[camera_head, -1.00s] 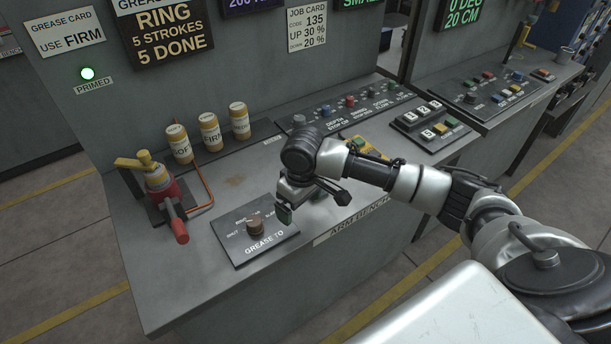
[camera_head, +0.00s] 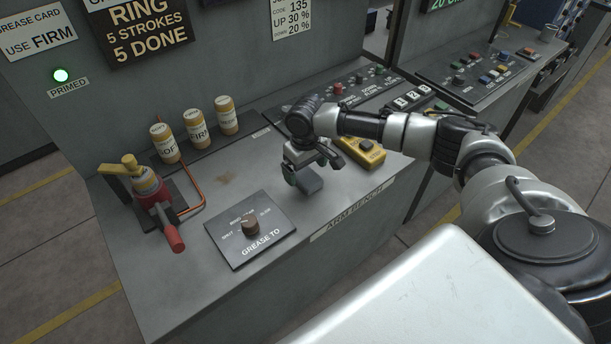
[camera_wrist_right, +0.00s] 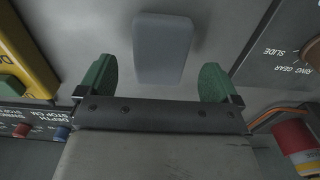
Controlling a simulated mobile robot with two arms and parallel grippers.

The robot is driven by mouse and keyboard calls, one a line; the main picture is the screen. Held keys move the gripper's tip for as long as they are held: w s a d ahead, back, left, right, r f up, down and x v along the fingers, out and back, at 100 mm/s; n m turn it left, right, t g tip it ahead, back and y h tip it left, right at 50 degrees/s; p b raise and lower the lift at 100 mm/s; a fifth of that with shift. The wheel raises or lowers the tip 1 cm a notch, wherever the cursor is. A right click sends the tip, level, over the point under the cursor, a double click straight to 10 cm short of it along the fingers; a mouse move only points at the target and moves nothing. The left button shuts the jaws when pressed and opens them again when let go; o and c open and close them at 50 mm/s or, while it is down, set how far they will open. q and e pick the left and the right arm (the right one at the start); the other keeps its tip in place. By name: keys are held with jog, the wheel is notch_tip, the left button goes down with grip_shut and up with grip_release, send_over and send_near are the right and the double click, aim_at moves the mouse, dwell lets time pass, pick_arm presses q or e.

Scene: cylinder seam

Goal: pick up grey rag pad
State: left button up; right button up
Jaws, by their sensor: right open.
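The grey rag pad (camera_head: 310,183) lies on the bench to the right of the GREASE TO panel, partly hidden by my right gripper in the head view. In the right wrist view the pad (camera_wrist_right: 162,45) is a pale grey rounded block, seen between and beyond the two green fingers. My right gripper (camera_wrist_right: 156,82) is open, with a finger to each side of the pad in that view. In the head view the right gripper (camera_head: 298,174) hangs just over the pad; I cannot tell whether it touches. My left gripper is not in view.
The GREASE TO panel (camera_head: 250,240) with its knob is left of the pad. A yellow control box (camera_head: 362,153) lies to the right. A red grease pump (camera_head: 157,205) and several tan cartridges (camera_head: 196,125) stand at the left. Button panels (camera_head: 345,92) line the back.

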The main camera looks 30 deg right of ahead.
aim_at(306, 175)
notch_tip(306, 175, down, 2)
jog(key=shift+s+f, duration=0.1)
jog(key=shift+f, duration=0.05)
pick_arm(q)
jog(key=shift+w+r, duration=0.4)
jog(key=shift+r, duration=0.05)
pick_arm(e)
jog(key=shift+f, duration=0.4)
jog(key=shift+c, duration=0.2)
jog(key=c, duration=0.9)
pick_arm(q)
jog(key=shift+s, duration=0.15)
pick_arm(e)
jog(key=shift+c, duration=0.2)
jog(key=shift+r, duration=0.1)
jog(key=shift+r, duration=0.45)
notch_tip(306, 175, up, 3)
jog(key=shift+f+b, duration=0.15)
jog(key=shift+b, duration=0.3)
pick_arm(q)
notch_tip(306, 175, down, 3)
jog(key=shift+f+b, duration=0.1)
jog(key=shift+b, duration=0.85)
pick_arm(e)
jog(key=s+d+r, duration=0.6)
jog(key=s+r, duration=0.1)
jog(key=s, duration=0.2)
jog(key=shift+s+d+r, duration=0.15)
jog(key=shift+s+d, duration=0.1)
jog(key=shift+s, duration=0.1)
